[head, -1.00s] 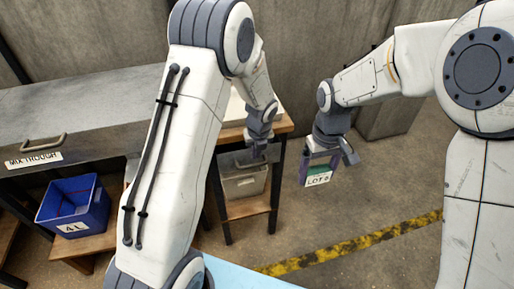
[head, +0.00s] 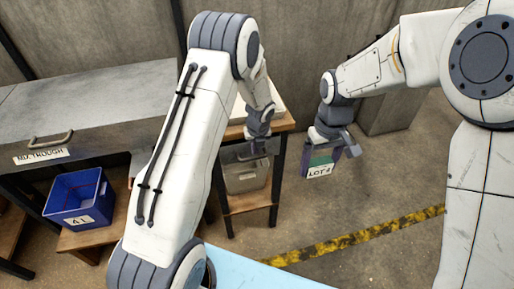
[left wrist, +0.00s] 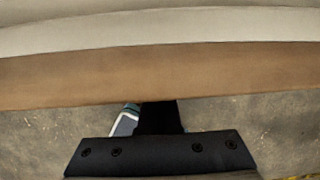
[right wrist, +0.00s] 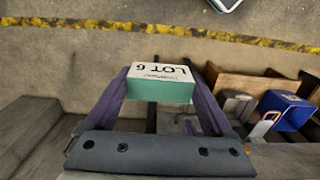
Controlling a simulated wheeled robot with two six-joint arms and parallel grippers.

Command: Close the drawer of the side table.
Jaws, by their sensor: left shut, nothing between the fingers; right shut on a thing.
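The side table (head: 284,124) has a wooden top and dark legs and stands at the centre of the head view, partly behind my left arm. A grey box-like front (head: 246,178) shows below its top. I cannot tell if that is the drawer or a separate bin, or how far any drawer stands out. My left gripper (head: 254,152) is shut and empty, close in front of the table top; contact is unclear. In the left wrist view a wooden edge (left wrist: 150,75) lies just beyond the fingers (left wrist: 158,118). My right gripper (head: 330,148) is shut on a green-and-white lot box (right wrist: 160,84), held above the floor.
A grey mixing trough (head: 80,115) fills the left side. A blue bin (head: 65,205) stands below it on a wooden stand (head: 115,232). A light blue surface (head: 260,275) is at the front. Floor with a yellow-black stripe (head: 350,238) is clear on the right.

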